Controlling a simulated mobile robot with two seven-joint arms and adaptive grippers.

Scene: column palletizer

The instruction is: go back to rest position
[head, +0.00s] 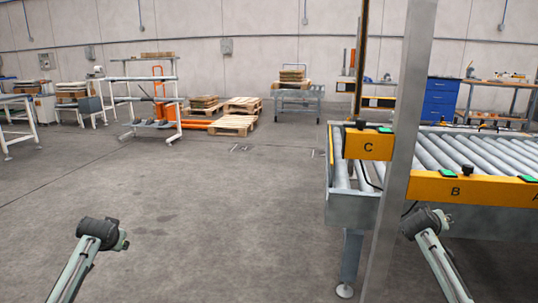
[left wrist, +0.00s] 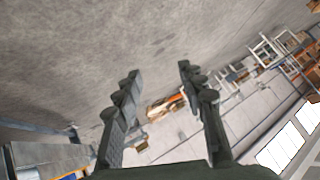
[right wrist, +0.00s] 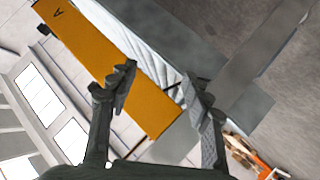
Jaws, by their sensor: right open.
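My left gripper (left wrist: 159,70) shows in the left wrist view with its two dark fingers apart and nothing between them. Behind it are the floor and distant racks. My right gripper (right wrist: 158,75) shows in the right wrist view with fingers apart and empty. The orange beam of the conveyor lies behind its fingers; no contact can be made out. In the head view both forearms come up from the bottom, the left over open floor, the right beside the conveyor leg and post. The fingers cannot be made out there.
A roller conveyor (head: 454,151) with orange beams marked C, B and A stands at right. A grey upright post (head: 401,150) rises in front of it, close to my right arm. Wooden pallets (head: 233,125) and a blue cabinet (head: 440,98) stand far back. The middle floor is clear.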

